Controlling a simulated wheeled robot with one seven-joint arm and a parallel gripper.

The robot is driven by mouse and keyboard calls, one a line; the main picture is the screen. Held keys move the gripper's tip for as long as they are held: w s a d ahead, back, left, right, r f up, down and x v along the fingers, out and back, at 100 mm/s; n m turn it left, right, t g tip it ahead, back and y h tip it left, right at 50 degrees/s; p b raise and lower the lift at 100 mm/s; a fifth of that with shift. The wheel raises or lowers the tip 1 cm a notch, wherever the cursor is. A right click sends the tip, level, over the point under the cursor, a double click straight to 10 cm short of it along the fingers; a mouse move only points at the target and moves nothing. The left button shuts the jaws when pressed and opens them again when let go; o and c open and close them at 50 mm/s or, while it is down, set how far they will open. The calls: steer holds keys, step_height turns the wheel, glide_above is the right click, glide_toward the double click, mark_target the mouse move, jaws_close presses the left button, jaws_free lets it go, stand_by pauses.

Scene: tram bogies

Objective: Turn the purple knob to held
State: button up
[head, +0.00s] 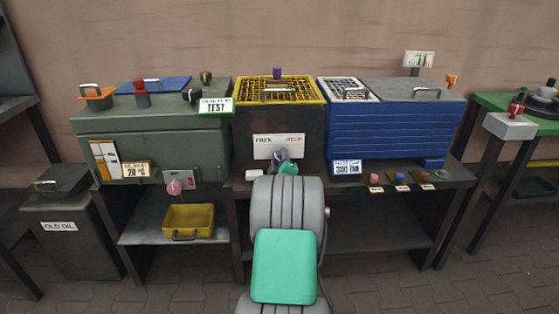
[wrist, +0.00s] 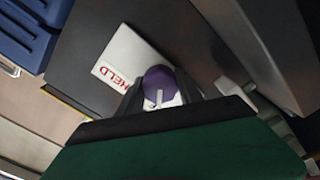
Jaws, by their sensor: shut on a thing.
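In the head view, my gripper (head: 284,164) partly hides the knob. The white plate (wrist: 128,55) shows HELD in the wrist view; FREE is hidden there.
A yellow-rimmed grid (head: 320,101) tops the middle cabinet, with a smaller purple piece (head: 277,72) behind it. A green-grey cabinet (head: 150,140) stands left, a blue one (head: 390,130) right. Several small coloured knobs (head: 401,177) line the right shelf edge. A yellow bin (head: 189,219) sits lower left.

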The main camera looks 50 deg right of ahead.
steer(key=m+b, duration=0.2)
steer(key=m, duration=0.1)
steer(key=shift+f+b, duration=0.15)
steer(key=shift+b, duration=0.15)
steer(key=m+b, duration=0.2)
steer(key=m, duration=0.3)
steer(key=m+b, duration=0.1)
steer(key=m, duration=0.2)
steer(key=shift+m+b, duration=0.3)
steer(key=m+b, duration=0.1)
steer(key=m, duration=0.3)
steer(key=shift+m, duration=0.3)
steer(key=o, duration=1.4)
steer(key=shift+c, duration=0.2)
steer(key=shift+s, duration=0.1)
